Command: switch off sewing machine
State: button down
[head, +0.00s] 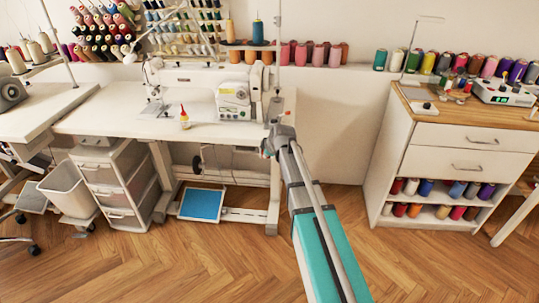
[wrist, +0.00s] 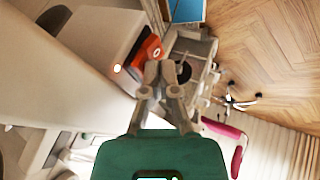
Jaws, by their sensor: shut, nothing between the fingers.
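The white sewing machine (head: 203,84) stands on a white table (head: 105,118) in the head view. My gripper (head: 277,106) is at the table's right end, its fingers small in this view. In the wrist view my gripper (wrist: 160,72) has its fingers close together and empty. A red-orange switch panel (wrist: 148,50) with a pale round mark shows just beyond the fingertips. A small light (wrist: 117,68) glows on the pale housing beside it. I cannot tell whether a fingertip touches the panel. My arm hides part of the table's right end in the head view.
A small yellow bottle with a red cap (head: 185,118) stands on the table. A blue-topped pedal (head: 202,205) lies below. A white drawer unit (head: 112,182) stands left, and a thread cabinet (head: 455,150) right. The wooden floor between is clear.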

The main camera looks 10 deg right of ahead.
jog(key=s+r+p, duration=0.9)
jog(key=shift+d, duration=0.35)
dwell(0.7)
jog(key=shift+s+f+b, duration=0.2)
jog(key=shift+f+b, duration=0.4)
jog(key=shift+f, duration=0.1)
dwell(0.5)
jog(key=shift+w+f, duration=0.1)
dwell(0.3)
